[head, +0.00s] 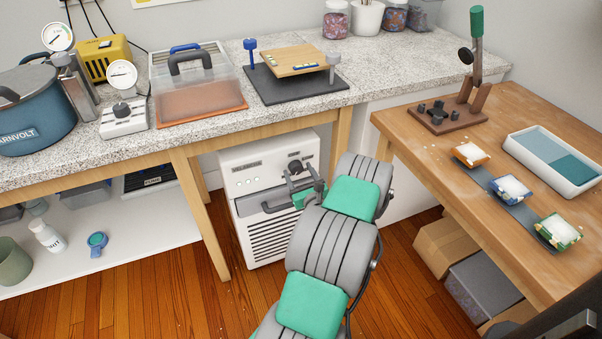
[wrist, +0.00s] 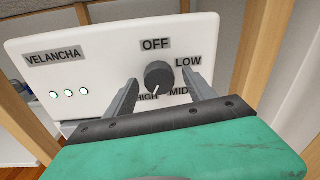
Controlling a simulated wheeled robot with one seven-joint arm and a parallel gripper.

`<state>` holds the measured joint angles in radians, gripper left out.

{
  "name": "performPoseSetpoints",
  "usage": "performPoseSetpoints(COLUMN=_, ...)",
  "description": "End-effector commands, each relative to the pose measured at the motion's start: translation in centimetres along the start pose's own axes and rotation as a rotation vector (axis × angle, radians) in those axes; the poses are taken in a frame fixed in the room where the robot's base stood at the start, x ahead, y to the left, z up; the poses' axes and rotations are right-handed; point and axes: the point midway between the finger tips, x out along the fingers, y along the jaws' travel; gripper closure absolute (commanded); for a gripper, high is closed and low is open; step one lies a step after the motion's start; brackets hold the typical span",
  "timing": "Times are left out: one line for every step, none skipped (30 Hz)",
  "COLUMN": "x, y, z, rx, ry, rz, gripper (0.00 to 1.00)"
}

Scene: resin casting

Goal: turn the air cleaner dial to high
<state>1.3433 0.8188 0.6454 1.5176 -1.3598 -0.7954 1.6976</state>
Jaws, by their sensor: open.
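The air cleaner (head: 237,205) is a white box with a vented front, standing on the floor under the counter. It also shows in the wrist view (wrist: 95,45), with the name VELANCHA and several lit lamps. Its dark round dial (wrist: 159,75) has OFF above, LOW and MID to the right and HIGH below left. The dial's white mark points down and slightly left, toward HIGH. My gripper (wrist: 162,80) is open, with one finger on each side of the dial. I cannot tell whether the fingers touch it. In the head view my arm partly covers the cleaner's front.
Wooden table legs (head: 200,215) stand close to the cleaner. The granite counter (head: 220,115) above holds a pot (head: 35,115) and other casting gear. A wooden workbench (head: 470,190) with small molds is at the right. Boxes (head: 447,247) lie beneath it.

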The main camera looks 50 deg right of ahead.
Motion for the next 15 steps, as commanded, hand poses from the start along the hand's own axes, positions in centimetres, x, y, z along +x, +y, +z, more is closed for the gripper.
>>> performPoseSetpoints(x=0.0, y=0.0, z=0.0, rx=0.000, ry=0.000, rz=0.000, gripper=0.37)
performPoseSetpoints(x=-0.1, y=0.0, z=0.0, rx=0.001, ry=0.001, rz=0.000, gripper=0.37)
performPoseSetpoints(x=-0.3, y=0.0, z=-0.1, rx=0.001, ry=0.002, rz=0.000, gripper=0.37)
performPoseSetpoints(x=-0.5, y=0.0, z=-0.1, rx=0.001, ry=0.003, rz=-0.001, gripper=0.37)
performPoseSetpoints(x=-0.9, y=-0.1, z=-0.1, rx=0.003, ry=0.003, rz=-0.001, gripper=0.37)
performPoseSetpoints(x=-1.4, y=-0.1, z=-0.1, rx=0.003, ry=0.003, rz=0.000, gripper=0.37)
performPoseSetpoints(x=-2.0, y=-0.1, z=-0.1, rx=0.004, ry=0.004, rz=-0.002, gripper=0.37)
performPoseSetpoints(x=-2.7, y=-0.2, z=-0.1, rx=0.004, ry=0.003, rz=-0.004, gripper=0.37)
performPoseSetpoints(x=-3.3, y=-0.1, z=-0.2, rx=0.001, ry=0.001, rz=-0.002, gripper=0.37)
performPoseSetpoints(x=-3.7, y=-0.2, z=-0.2, rx=0.000, ry=0.000, rz=-0.003, gripper=0.37)
performPoseSetpoints(x=-4.1, y=-0.2, z=-0.2, rx=0.000, ry=0.000, rz=-0.003, gripper=0.37)
performPoseSetpoints(x=-4.8, y=-0.1, z=-0.3, rx=0.000, ry=0.000, rz=-0.002, gripper=0.37)
performPoseSetpoints(x=-5.2, y=-0.1, z=-0.3, rx=0.000, ry=0.000, rz=-0.003, gripper=0.37)
performPoseSetpoints(x=-5.7, y=-0.1, z=-0.3, rx=-0.001, ry=-0.001, rz=-0.003, gripper=0.37)
performPoseSetpoints(x=-6.1, y=-0.2, z=-0.2, rx=-0.002, ry=-0.001, rz=-0.003, gripper=0.37)
